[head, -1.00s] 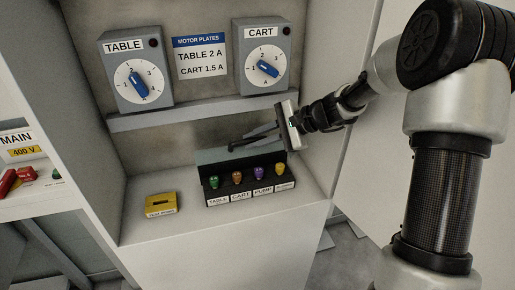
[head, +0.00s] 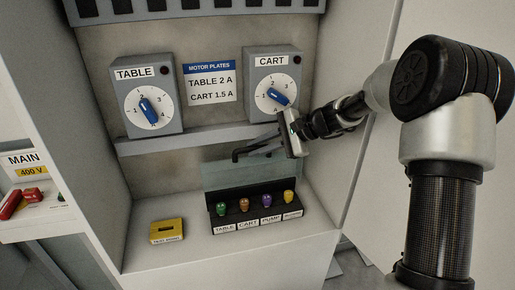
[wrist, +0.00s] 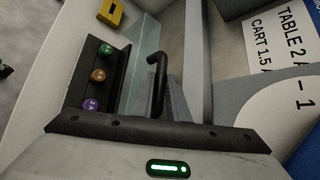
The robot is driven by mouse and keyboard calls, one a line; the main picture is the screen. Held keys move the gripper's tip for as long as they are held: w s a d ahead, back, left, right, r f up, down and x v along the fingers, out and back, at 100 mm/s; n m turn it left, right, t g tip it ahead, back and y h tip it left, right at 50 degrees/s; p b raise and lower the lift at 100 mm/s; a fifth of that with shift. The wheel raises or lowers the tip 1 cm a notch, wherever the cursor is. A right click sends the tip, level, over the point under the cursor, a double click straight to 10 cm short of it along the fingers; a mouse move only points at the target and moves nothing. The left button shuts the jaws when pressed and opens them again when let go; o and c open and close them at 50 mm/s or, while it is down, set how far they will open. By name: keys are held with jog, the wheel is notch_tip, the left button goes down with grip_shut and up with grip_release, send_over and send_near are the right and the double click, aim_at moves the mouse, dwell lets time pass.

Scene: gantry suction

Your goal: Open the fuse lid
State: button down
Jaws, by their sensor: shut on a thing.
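The fuse lid (head: 235,174) is a clear pane that stands raised at the back of the black fuse box (head: 216,216). A black bar handle (head: 246,153) runs along its upper part; in the wrist view the handle (wrist: 155,88) shows as a hooked bar beside the clear lid (wrist: 138,65). My gripper (head: 278,142) is at the right end of the handle and shut on it; the fingertips are mostly hidden. Green, orange, purple and yellow fuses (head: 244,204) sit uncovered in the box, labelled TABLE, CART, PUMP and one unreadable.
A yellow block (head: 167,231) lies left of the fuse box. The bench between them is clear. A cabinet side wall stands close right.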

jog(key=c, duration=1.7)
grip_release()
